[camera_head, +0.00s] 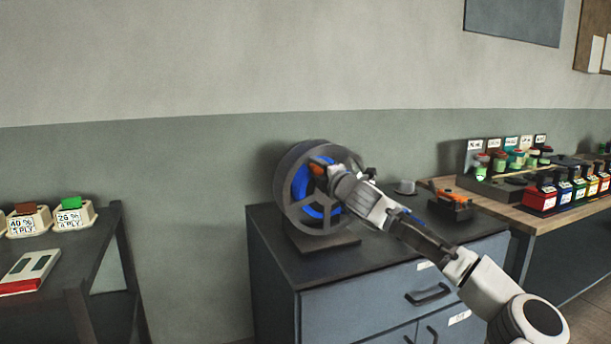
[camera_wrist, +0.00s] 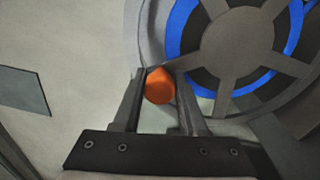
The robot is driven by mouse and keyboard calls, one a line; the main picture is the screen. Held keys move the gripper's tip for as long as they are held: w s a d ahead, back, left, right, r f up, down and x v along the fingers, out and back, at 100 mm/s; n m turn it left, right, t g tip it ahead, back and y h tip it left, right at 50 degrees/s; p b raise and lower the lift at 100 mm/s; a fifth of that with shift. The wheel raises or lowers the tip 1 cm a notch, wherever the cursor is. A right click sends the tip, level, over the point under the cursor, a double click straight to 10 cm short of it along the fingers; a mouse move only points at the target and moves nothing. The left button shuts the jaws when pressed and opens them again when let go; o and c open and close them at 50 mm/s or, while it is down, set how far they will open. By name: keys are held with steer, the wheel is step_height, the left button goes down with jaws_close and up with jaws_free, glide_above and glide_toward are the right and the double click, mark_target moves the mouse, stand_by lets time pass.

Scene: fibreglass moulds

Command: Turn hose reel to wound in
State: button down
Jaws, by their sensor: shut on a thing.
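The hose reel (camera_head: 287,196) stands upright on its dark base (camera_head: 320,242) on the cabinet top. It has a grey spoked wheel with blue hose showing between the spokes; the wheel also shows in the wrist view (camera_wrist: 236,50). My gripper (camera_head: 327,170) is at the upper part of the reel's front face. In the wrist view my gripper (camera_wrist: 160,88) has its two fingers on either side of an orange handle knob (camera_wrist: 160,86) near the wheel's rim, shut on it. My arm hides the reel's right side in the head view.
The blue-grey cabinet (camera_head: 365,308) has free top space around the reel. A dark holder with orange-handled tools (camera_head: 450,205) and a small grey object (camera_head: 405,187) lie to the right. A shelf with labelled boxes (camera_head: 75,213) stands left; a bench with bottles (camera_head: 540,200) stands right.

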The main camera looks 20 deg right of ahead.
steer(key=shift+d+r+m, duration=0.4)
steer(key=shift+d+m, duration=0.35)
steer(key=shift+m, duration=0.3)
steer(key=shift+d+r+m, duration=0.35)
steer(key=shift+d+m, duration=0.4)
steer(key=shift+m, duration=0.3)
steer(key=shift+c, duration=2.2)
jaws_free()
steer(key=shift+f, duration=0.1)
steer(key=s+p, duration=0.1)
steer(key=s, duration=1.6)
steer(key=shift+s+f, duration=0.15)
steer(key=shift+f, duration=0.2)
